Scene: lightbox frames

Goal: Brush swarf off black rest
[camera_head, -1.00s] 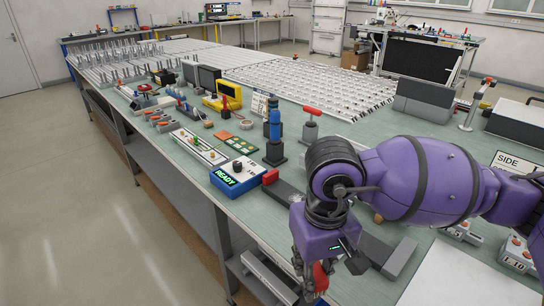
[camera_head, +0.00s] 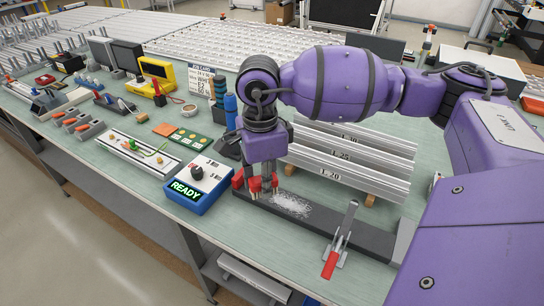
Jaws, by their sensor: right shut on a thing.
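The black rest (camera_head: 325,222) is a long dark bar lying along the bench's near side. A pale, scattered patch of swarf (camera_head: 291,205) lies on it, left of its middle. My right gripper (camera_head: 262,182) points down over the rest's left end, just left of the swarf. It is shut on a small red brush (camera_head: 255,186), partly hidden by the fingers. The bristles are close to the rest; I cannot tell whether they touch it. My left gripper is not in view.
A blue box reading READY (camera_head: 197,187) stands left of the rest. A red-handled toggle clamp (camera_head: 337,245) stands at its front right. Labelled aluminium profiles (camera_head: 350,160) lie behind it. The bench (camera_head: 265,240) in front of the rest is clear.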

